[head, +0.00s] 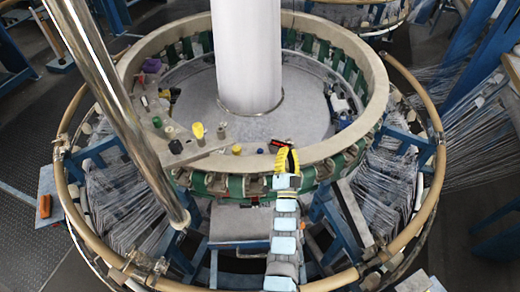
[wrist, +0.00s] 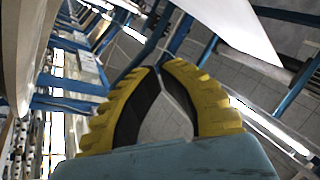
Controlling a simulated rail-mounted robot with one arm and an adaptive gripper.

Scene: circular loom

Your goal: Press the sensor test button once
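My gripper (head: 284,148) is over the front part of the pale ring table of the loom, its yellow fingers pointing away from the camera. In the wrist view my gripper (wrist: 160,67) has its two yellow, black-lined fingers arched together, the tips meeting with nothing seen between them. A small dark and red item (head: 277,143) shows right by the fingertips; I cannot tell whether they touch. I cannot make out for certain which part is the sensor test button. A small round yellow piece (head: 236,149) sits on the ring, left of my gripper.
The ring table (head: 337,145) surrounds a white column (head: 246,55). Small items, including a yellow piece (head: 198,130) and a purple one (head: 151,65), lie on its left side. A shiny pole (head: 110,90) crosses the left. An outer tan hoop (head: 433,115) and threads surround the loom.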

